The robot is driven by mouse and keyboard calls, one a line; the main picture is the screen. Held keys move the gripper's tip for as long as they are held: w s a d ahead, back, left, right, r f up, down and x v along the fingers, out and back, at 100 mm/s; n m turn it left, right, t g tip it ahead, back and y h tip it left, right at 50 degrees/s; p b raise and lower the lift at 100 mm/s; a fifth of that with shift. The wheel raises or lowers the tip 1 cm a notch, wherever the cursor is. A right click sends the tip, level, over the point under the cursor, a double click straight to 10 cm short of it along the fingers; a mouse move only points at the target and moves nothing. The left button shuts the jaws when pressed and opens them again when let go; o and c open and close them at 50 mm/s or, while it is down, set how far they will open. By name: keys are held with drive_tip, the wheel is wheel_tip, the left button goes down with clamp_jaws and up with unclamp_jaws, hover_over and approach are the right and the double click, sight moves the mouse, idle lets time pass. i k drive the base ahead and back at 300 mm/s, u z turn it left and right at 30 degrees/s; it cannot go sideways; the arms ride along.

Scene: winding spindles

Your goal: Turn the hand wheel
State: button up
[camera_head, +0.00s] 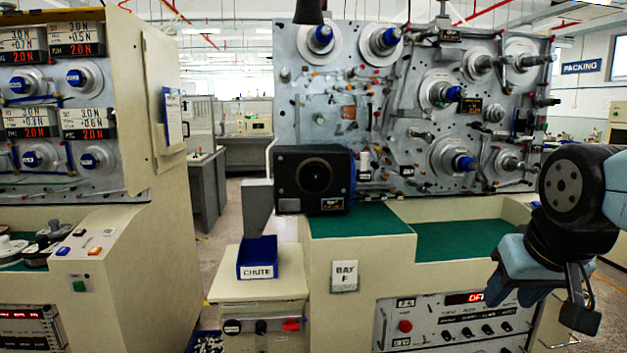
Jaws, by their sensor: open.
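A black box (287,199) stands at the left end of the machine's bench, with a dark round part (316,177) on its front face. I cannot tell whether this round part is the hand wheel, and no other hand wheel stands out clearly. My gripper (542,306) hangs at the lower right, in front of the machine's control panel. It is open, and I see nothing between its fingers. It is well to the right of the black box and lower, apart from it.
An upright panel (300,100) of spindles and rollers rises behind the green bench top (365,221). A blue CHUTE bin (257,257) sits on a beige cabinet (262,289). Another machine (160,235) stands at the left. An aisle with floor room runs between the machines.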

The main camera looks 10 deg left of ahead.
sight(315, 176)
drive_tip(key=u, duration=0.05)
drive_tip(key=i, duration=0.95)
drive_tip(key=z, duration=0.1)
